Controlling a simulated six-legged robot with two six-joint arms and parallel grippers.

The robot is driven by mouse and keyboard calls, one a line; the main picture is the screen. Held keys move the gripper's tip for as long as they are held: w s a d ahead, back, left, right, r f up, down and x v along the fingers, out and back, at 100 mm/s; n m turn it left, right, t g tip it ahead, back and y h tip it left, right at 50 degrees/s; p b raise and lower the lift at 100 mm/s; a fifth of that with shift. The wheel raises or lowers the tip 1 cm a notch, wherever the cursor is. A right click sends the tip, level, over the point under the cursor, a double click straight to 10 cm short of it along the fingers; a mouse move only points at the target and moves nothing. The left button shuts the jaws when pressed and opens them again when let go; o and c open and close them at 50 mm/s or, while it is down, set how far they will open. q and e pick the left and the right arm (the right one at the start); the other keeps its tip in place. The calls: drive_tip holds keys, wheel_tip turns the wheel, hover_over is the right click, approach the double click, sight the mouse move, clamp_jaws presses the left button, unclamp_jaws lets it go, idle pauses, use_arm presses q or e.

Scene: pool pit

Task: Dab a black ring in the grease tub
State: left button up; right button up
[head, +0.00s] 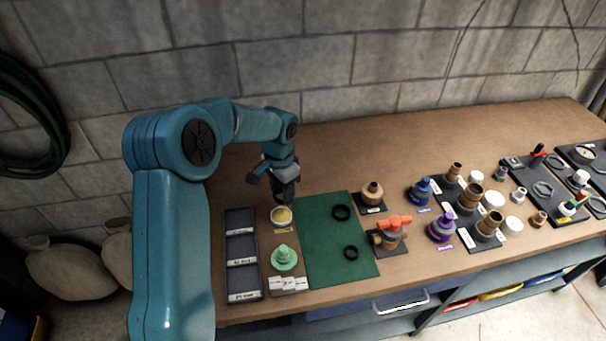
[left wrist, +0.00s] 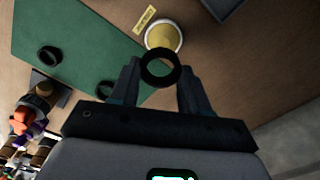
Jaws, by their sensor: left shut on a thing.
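My left gripper (head: 285,199) is shut on a black ring, just behind the grease tub. In the left wrist view the black ring (left wrist: 160,69) is held between the two fingertips of the left gripper (left wrist: 160,75). The grease tub (head: 281,216) is a small white round tub with yellow grease. In the left wrist view the tub (left wrist: 163,36) lies just past the ring, which overlaps its edge in the picture. I cannot tell whether the ring touches the grease. Two more black rings lie on the green mat (head: 320,262): one at the back (head: 341,212), one nearer the front (head: 351,253). My right gripper is not in view.
A dark three-compartment tray (head: 241,292) stands left of the tub. A green knobbed piece (head: 284,258) stands in front of it. Right of the mat are an orange-handled valve (head: 391,235), a blue fitting (head: 421,191) and a purple fitting (head: 441,227). The bench back is clear.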

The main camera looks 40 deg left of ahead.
sight(282, 212)
use_arm(q)
drive_tip(key=shift+s+a+f, duration=0.1)
drive_tip(key=shift+a+f, duration=0.2)
drive_tip(key=shift+f, duration=0.05)
drive_tip(key=shift+f+b, duration=2)
drive_tip(key=shift+f, duration=0.7)
drive_tip(key=shift+f+b, duration=0.55)
drive_tip(key=shift+r+p, duration=2.4)
drive_tip(key=shift+r, duration=1.2)
drive_tip(key=shift+f, duration=0.1)
drive_tip(key=shift+d, duration=0.1)
